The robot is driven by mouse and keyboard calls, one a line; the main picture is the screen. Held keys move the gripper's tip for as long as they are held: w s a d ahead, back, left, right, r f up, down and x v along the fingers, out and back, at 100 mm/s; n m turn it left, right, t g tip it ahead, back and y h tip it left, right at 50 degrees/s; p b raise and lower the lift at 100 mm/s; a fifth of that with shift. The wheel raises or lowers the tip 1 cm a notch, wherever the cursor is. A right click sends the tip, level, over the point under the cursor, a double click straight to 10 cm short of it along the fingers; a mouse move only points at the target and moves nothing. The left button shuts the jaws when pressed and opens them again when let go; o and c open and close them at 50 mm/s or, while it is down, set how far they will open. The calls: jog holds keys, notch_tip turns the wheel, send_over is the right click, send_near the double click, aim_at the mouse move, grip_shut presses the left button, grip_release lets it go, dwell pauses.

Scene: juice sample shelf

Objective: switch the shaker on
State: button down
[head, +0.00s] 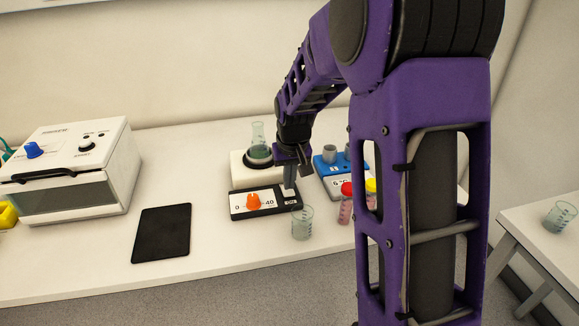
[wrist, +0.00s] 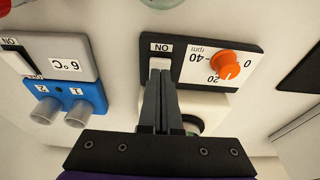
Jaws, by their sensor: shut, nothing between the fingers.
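The shaker is a cream block (head: 240,168) with a dark round platform that carries a flask (head: 258,143) with greenish liquid. Its black-edged front panel (head: 240,211) has an orange knob (head: 253,201), a 0–40 rpm scale and a white rocker switch marked ON. The switch (wrist: 159,64) shows in the wrist view just beyond my fingertips. My gripper (head: 290,186) is shut and empty, with its tips at the switch. I cannot tell whether they touch it. The fingers hide part of the switch and of the shaker body.
A blue and grey device (wrist: 68,97) with its own ON switch and a 6 °C label stands beside the shaker. A beaker (head: 302,224) and capped tubes (head: 346,203) stand close by. A black mat (head: 162,232) and a white box device (head: 75,165) are at left.

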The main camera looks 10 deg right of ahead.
jog(key=shift+s+f, duration=0.1)
jog(key=shift+f, duration=0.45)
jog(key=f+b, duration=0.1)
jog(key=b, duration=0.2)
jog(key=shift+s+f+t, duration=0.15)
jog(key=shift+f+t, duration=0.05)
jog(key=shift+t, duration=0.2)
jog(key=shift+r+p, duration=0.45)
jog(key=shift+p, duration=0.05)
jog(key=shift+w+r+p, duration=0.3)
jog(key=shift+w+p, duration=0.1)
jog(key=shift+w, duration=0.35)
